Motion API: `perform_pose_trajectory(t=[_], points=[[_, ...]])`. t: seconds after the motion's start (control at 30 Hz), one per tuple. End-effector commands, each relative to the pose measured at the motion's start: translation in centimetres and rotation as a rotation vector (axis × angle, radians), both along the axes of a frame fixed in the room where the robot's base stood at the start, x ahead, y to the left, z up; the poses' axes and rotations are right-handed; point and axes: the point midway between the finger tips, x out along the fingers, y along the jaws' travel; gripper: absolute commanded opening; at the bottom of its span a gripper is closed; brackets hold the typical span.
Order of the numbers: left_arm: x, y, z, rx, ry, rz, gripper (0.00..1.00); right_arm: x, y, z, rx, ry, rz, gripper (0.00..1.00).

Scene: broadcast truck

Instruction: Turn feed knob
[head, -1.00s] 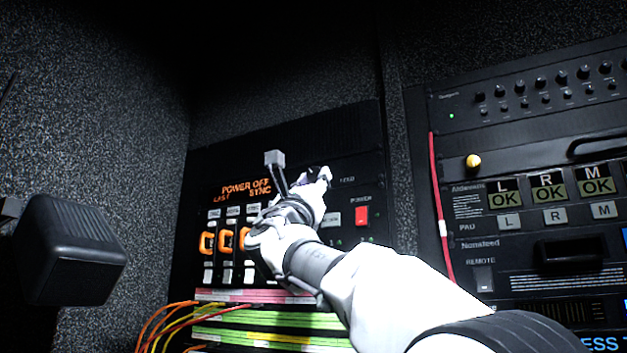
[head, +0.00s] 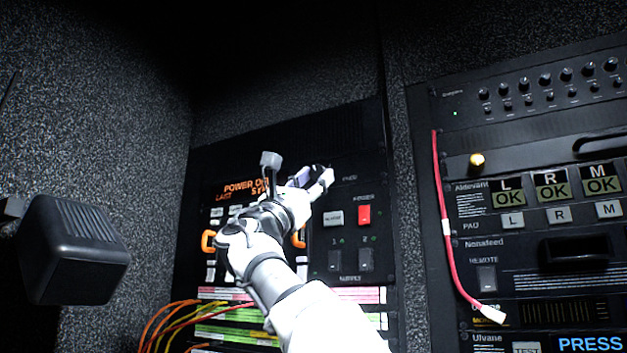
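The black panel (head: 330,140) with the orange POWER OFF display stands ahead. A small label (head: 349,178), seemingly FEED, shows just right of my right gripper. My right gripper (head: 297,171) is in front of the panel's upper middle, left of that label. Its fingers are spread, a grey-tipped one at left and a white and black one at right. The feed knob cannot be made out clearly; the hand covers the area beside the label. I cannot tell whether the fingers touch a knob. My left gripper is out of view.
A red power switch (head: 364,215) and two dark rocker switches (head: 335,261) lie right of and below the hand. Orange-handled levers (head: 208,241) are at left. A black box (head: 75,250) juts from the left wall. A red cable (head: 444,225) hangs at right.

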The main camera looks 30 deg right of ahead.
Motion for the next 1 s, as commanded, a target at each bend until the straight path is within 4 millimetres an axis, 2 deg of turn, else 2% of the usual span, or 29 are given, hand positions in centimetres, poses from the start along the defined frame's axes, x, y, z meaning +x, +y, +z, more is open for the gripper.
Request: perform_pose_trajectory(t=[0.37, 0.57, 0.9, 1.0], points=[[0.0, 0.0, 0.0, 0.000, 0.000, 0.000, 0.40, 0.0, 0.1, -0.1, 0.000, 0.002, 0.000, 0.59], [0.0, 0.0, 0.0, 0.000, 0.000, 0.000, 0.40, -0.3, 1.3, -1.2, -0.001, 0.005, 0.000, 0.59], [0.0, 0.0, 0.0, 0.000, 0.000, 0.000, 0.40, -2.1, 6.9, -6.8, -0.003, 0.003, 0.000, 0.59], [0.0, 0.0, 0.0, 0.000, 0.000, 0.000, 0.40, -2.4, 7.9, -7.8, -0.002, 0.001, 0.000, 0.59]])
